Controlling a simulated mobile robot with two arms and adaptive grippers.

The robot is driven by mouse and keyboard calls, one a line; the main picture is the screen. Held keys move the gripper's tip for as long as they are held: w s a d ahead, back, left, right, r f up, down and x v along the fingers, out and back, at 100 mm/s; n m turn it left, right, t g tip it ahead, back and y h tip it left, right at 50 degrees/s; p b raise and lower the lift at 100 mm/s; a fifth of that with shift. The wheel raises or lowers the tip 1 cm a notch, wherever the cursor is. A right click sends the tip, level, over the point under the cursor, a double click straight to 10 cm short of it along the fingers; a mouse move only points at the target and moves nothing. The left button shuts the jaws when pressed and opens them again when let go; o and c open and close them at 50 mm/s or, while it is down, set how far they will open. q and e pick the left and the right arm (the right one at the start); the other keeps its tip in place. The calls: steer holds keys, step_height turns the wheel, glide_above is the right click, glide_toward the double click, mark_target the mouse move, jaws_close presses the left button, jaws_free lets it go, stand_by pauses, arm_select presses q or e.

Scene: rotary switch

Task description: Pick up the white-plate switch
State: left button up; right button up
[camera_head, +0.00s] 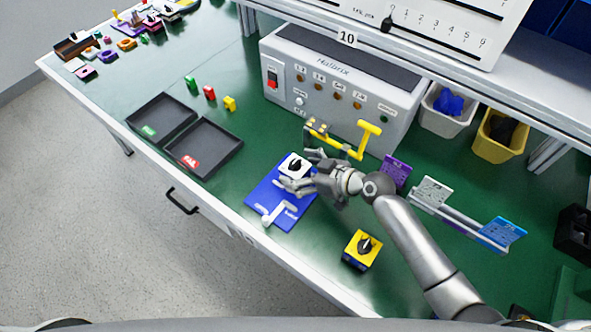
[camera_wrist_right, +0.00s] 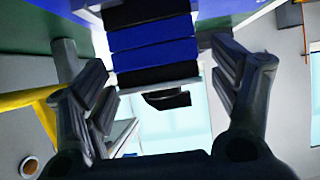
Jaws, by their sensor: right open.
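The white-plate switch (camera_head: 295,163) has a white top with a black knob and sits at the upper part of the blue board (camera_head: 262,190). My right gripper (camera_head: 300,178) reaches in from the right, with its fingers close around the switch. In the right wrist view the open fingers (camera_wrist_right: 163,88) stand on either side of the switch (camera_wrist_right: 152,48), whose body shows blue and black bands, a white plate edge and a dark knob. Gaps show between fingers and switch. Contact is not visible. My left gripper is not in view.
A yellow-plate switch (camera_head: 362,249) stands near the front edge. A yellow fixture (camera_head: 345,142) and a grey control box (camera_head: 340,95) stand behind my gripper. Two dark trays (camera_head: 222,131) lie left. Card holders (camera_head: 460,217) are at right. Green table is bare between trays and board.

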steer(key=shift+x, duration=1.05)
steer(key=shift+c, duration=0.6)
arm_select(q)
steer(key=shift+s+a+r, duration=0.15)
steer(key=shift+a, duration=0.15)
arm_select(e)
steer(key=c, duration=1.1)
steer(key=shift+r, duration=0.1)
steer(key=shift+r, duration=0.4)
step_height(320, 180, up, 2)
steer(key=shift+r+b, duration=0.2)
steer(key=shift+b, duration=0.25)
steer(key=s+r, duration=0.2)
steer(key=r, duration=0.1)
steer(key=s+r, duration=0.1)
steer(key=s, duration=0.1)
steer(key=shift+s+a+r, duration=0.1)
steer(key=shift+a+r, duration=0.2)
steer(key=shift+r, duration=0.1)
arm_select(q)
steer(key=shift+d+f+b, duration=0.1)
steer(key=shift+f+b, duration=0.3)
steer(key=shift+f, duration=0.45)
arm_select(e)
steer(key=s+a+r, duration=0.1)
steer(key=s+r, duration=0.3)
steer(key=s, duration=0.5)
steer(key=shift+s+a+r, duration=0.15)
steer(key=shift+s+r, duration=0.2)
steer(key=shift+r, duration=0.05)
